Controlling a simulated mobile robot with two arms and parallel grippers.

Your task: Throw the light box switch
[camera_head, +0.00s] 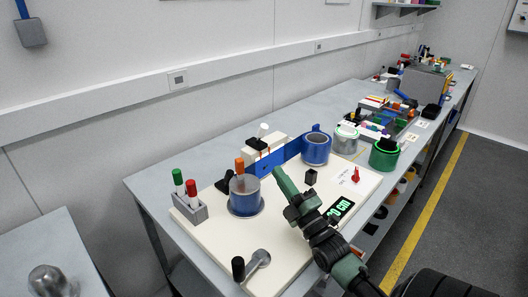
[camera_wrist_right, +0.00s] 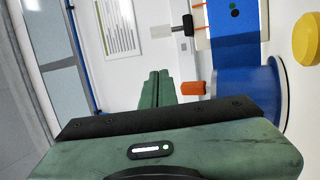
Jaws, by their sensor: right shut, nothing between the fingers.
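A cream board (camera_head: 300,258) lies on the long grey bench. Small controls on it include a red knob (camera_head: 356,175) beside a printed label, a small black block (camera_head: 311,178), and a grey lever with a black grip (camera_head: 238,268). A white box with a black part on top (camera_head: 260,143) stands at the back. I cannot tell for certain which is the light box switch. My right gripper (camera_head: 279,174) is shut and empty above the board's middle, right of the blue cylinder (camera_head: 245,200). Its green fingers also show in the wrist view (camera_wrist_right: 158,82). My left gripper is out of view.
A pen holder (camera_head: 190,210) with green and red markers stands on the left. A lit display (camera_head: 341,209) is close to my right arm. Clutter fills the bench's far end.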

